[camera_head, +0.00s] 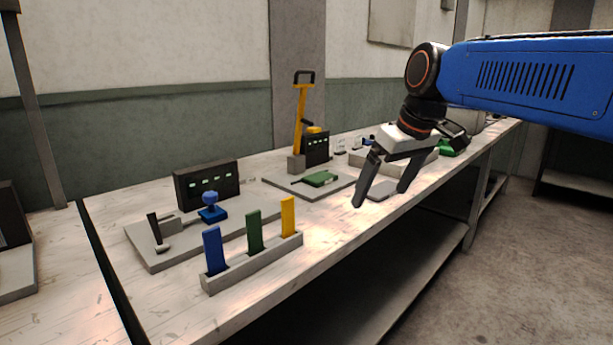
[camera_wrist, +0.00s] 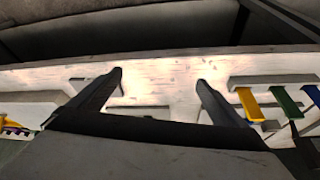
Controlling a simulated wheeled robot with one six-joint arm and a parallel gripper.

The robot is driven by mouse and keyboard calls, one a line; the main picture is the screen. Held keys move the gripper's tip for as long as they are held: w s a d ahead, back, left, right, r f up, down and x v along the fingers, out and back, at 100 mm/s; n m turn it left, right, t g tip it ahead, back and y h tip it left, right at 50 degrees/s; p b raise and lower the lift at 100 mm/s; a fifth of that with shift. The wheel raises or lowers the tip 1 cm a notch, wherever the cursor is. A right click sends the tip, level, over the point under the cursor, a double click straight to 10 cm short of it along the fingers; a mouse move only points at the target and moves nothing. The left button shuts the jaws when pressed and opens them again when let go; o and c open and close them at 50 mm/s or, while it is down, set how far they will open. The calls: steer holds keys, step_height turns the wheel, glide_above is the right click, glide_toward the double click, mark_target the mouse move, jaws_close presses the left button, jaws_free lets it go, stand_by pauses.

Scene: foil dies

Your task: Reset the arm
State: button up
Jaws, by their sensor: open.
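My gripper (camera_head: 380,195) hangs from my blue arm at the right of the head view, above the front part of the workbench (camera_head: 330,230). Its two dark fingers are apart with nothing between them. In the wrist view my gripper (camera_wrist: 160,85) also shows open, with the pale bench top between and beyond the fingers. A small grey plate (camera_head: 383,191) lies on the bench just behind the fingers in the head view.
A rack (camera_head: 255,262) holds blue, green and yellow upright pieces at the bench's front left. Behind it is a grey base (camera_head: 150,262) with a blue stamp-like piece (camera_head: 211,209). A yellow-handled press (camera_head: 300,125) and a green piece (camera_head: 319,179) stand further back. The floor at right is clear.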

steer(key=s+d+f+m, duration=0.2)
steer(key=s+d+f, duration=0.2)
steer(key=s+f, duration=0.3)
steer(key=s+d+f+m+h, duration=0.1)
steer(key=s+d+f, duration=0.3)
steer(key=s+f, duration=0.4)
steer(key=s+d+f+m+t+h, duration=0.1)
steer(key=s+d+f+m, duration=0.2)
steer(key=s+f, duration=0.4)
steer(key=shift+s+d+f, duration=0.35)
steer(key=shift+d+f, duration=0.1)
steer(key=shift+d, duration=0.35)
